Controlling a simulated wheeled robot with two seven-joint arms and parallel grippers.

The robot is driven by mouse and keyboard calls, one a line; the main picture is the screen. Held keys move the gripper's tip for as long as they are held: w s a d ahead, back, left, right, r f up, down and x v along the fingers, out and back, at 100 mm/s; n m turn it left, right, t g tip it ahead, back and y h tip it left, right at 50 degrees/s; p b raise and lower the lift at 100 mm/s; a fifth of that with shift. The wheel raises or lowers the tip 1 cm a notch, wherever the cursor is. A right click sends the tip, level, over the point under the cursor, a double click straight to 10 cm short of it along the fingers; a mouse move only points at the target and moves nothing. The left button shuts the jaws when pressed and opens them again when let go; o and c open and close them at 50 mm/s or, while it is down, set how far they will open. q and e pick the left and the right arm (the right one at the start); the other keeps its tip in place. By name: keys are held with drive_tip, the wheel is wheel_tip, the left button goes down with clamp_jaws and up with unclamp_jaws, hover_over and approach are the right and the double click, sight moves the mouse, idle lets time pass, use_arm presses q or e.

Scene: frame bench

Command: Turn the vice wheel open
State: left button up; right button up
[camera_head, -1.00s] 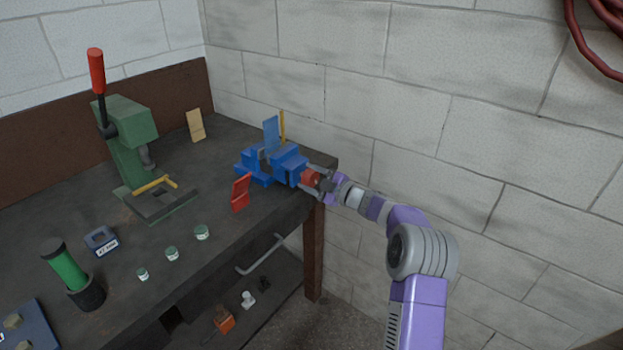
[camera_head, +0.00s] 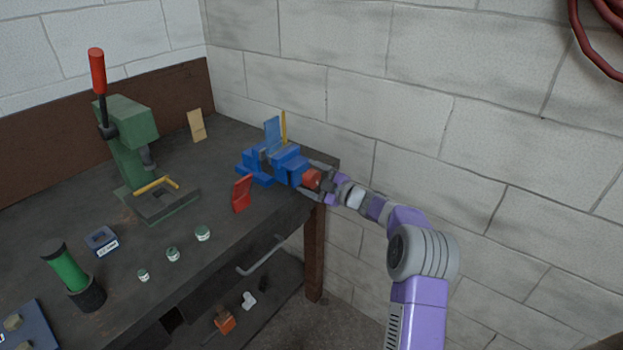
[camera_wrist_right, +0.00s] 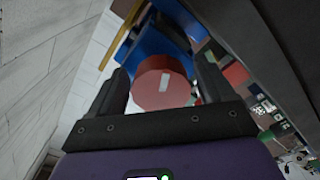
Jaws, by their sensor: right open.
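The blue vice (camera_head: 272,165) is fixed near the far right corner of the bench. Its red wheel (camera_head: 311,179) faces my right arm. In the right wrist view the wheel (camera_wrist_right: 161,84) is a red disc with a small white mark, and part of the blue vice (camera_wrist_right: 158,32) shows behind it. My right gripper (camera_head: 322,179) is at the wheel. In the right wrist view its dark fingers (camera_wrist_right: 162,88) stand open on either side of the wheel, with small gaps visible. A blue plate (camera_head: 272,134) stands upright at the vice jaws. My left gripper is not in view.
A red angled piece (camera_head: 242,193) stands on the bench (camera_head: 215,240) in front of the vice. A green press (camera_head: 130,145) with a red-handled lever stands farther left. The block wall is close behind the vice.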

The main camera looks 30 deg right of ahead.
sight(316, 180)
drive_tip(key=shift+s+d, duration=0.1)
drive_tip(key=p+v, duration=0.1)
drive_tip(key=v, duration=0.5)
drive_tip(key=shift+s+d, duration=0.2)
drive_tip(key=shift+s, duration=0.4)
